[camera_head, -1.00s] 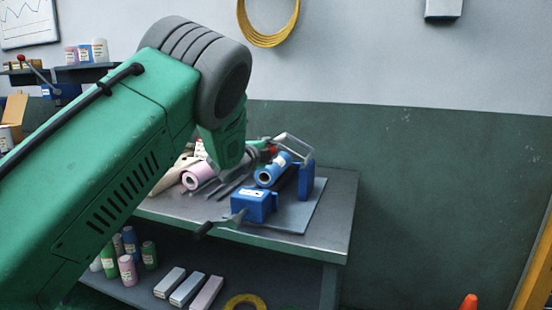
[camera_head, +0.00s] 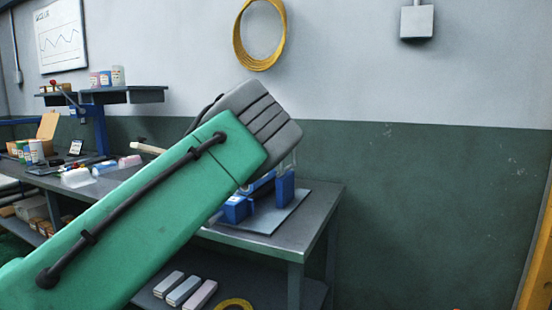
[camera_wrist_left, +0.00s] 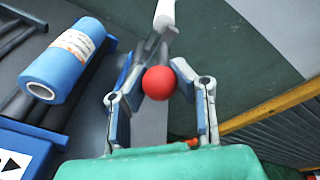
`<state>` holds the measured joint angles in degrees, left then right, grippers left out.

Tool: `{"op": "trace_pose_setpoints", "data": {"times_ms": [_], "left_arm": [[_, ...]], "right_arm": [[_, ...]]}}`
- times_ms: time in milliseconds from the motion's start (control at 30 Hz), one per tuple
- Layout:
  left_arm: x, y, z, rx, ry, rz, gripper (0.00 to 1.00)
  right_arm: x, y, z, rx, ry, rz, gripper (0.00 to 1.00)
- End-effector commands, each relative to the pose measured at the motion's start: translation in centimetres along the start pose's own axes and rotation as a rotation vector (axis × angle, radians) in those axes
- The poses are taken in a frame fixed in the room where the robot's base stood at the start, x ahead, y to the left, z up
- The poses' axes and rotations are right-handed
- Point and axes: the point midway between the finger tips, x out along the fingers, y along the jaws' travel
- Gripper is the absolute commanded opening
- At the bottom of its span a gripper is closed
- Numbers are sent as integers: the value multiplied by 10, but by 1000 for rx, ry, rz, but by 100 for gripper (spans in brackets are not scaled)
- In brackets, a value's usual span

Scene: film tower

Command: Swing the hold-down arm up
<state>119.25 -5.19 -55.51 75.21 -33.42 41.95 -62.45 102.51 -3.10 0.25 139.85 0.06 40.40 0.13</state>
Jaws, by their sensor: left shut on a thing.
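In the left wrist view, my left gripper (camera_wrist_left: 157,76) is shut on a red ball knob (camera_wrist_left: 158,84), one finger on each side. A grey metal bar, seemingly the hold-down arm (camera_wrist_left: 151,47), runs up behind the knob towards a white cylinder (camera_wrist_left: 164,13). A blue film roll (camera_wrist_left: 62,62) with a white label lies to the left, apart from the fingers. In the head view, my green left arm hides the gripper, the knob and much of the blue device (camera_head: 238,209). A thin bar shows above its blue post (camera_head: 285,187). My right gripper is not in view.
The device's grey plate (camera_head: 268,218) lies on the workbench (camera_head: 319,216) near its right end. Several pale bars (camera_head: 183,290) and a yellow ring (camera_head: 234,304) lie on the lower shelf. Bottles and boxes stand further left. The floor right of the bench looks clear.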

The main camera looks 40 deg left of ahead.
Motion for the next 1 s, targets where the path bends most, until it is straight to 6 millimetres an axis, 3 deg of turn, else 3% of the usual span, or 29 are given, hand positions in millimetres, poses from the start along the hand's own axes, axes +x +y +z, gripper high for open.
{"op": "trace_pose_setpoints", "data": {"times_ms": [400,1000], "left_arm": [[1,-5,-16,232,-26,51,0],[1,-7,-20,278,-26,57,0]], "right_arm": [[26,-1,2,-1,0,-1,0],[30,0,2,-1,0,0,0]]}}
